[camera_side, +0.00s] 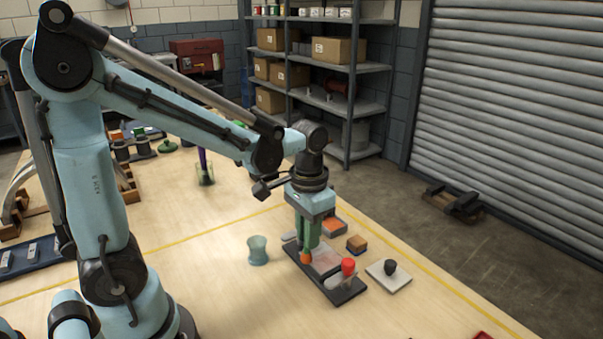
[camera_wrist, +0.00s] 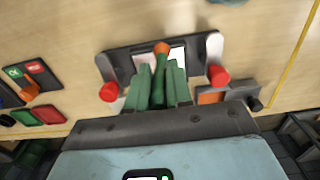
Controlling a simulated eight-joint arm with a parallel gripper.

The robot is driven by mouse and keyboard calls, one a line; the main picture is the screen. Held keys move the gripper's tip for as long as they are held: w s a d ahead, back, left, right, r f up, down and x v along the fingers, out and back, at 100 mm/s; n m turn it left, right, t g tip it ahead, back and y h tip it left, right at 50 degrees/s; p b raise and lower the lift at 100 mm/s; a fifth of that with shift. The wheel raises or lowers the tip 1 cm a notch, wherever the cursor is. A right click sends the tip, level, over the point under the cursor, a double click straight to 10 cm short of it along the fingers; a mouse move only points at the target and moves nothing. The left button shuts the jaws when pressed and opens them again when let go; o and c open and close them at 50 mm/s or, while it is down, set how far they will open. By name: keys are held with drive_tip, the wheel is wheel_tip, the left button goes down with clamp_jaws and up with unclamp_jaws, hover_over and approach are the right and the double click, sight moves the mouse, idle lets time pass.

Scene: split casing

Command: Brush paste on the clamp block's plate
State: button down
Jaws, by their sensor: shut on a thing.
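My gripper (camera_side: 308,232) is shut on a brush, with green fingers on either side of its green handle. The brush's orange end (camera_side: 306,258) points down at the clamp block; it also shows in the wrist view (camera_wrist: 161,48). The clamp block (camera_side: 346,291) has a dark base, a pale plate (camera_side: 325,262) and red knobs. In the wrist view the block (camera_wrist: 120,60) shows a red knob at each end, and its whitish plate (camera_wrist: 177,54) is partly hidden by the brush and fingers. The brush end is over or at the plate; I cannot tell whether it touches.
A translucent teal cup (camera_side: 258,250) stands left of the block. A white pad with a black knob (camera_side: 389,268) lies to its right. A small orange-topped block (camera_side: 357,244) and an orange-and-dark item (camera_side: 334,227) lie behind.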

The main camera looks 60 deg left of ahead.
drive_tip(key=shift+w+a, duration=0.1)
drive_tip(key=shift+a, duration=0.2)
drive_tip(key=shift+w, duration=3.2)
drive_tip(key=shift+r, duration=0.1)
drive_tip(key=shift+r, duration=2.95)
wheel_tip(320, 180, up, 3)
drive_tip(key=shift+f, duration=0.1)
drive_tip(key=shift+f, duration=3.45)
